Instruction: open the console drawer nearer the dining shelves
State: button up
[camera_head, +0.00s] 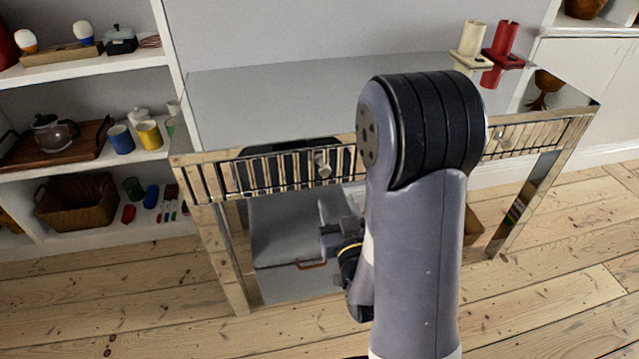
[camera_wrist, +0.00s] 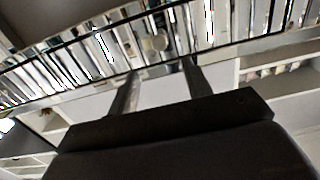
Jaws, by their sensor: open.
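The console (camera_head: 190,158) has a glossy top and two slatted, mirror-like drawer fronts. The left drawer (camera_head: 225,178), on the side of the shelves with cups and a teapot, has a small round knob (camera_head: 323,165). Its front looks about in line with the console; a dark patch above it may be a gap or a reflection. My gripper (camera_head: 338,232) is below and in front of this drawer, partly hidden by my arm. In the wrist view my gripper (camera_wrist: 160,80) is open and empty, the knob (camera_wrist: 155,43) beyond and between its fingers, apart from them.
Shelves (camera_head: 80,75) with cups, a teapot tray and a basket (camera_head: 78,203) stand close at the left. Candles (camera_head: 473,38) stand on the console's back right. My arm covers the console's middle. Bare floorboards (camera_head: 560,270) lie free at right front.

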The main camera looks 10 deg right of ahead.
aim_at(326, 172)
jog(key=w, duration=1)
jog(key=shift+w+p, duration=0.1)
jog(key=shift+p, duration=0.2)
jog(key=shift+c, duration=0.6)
grip_shut()
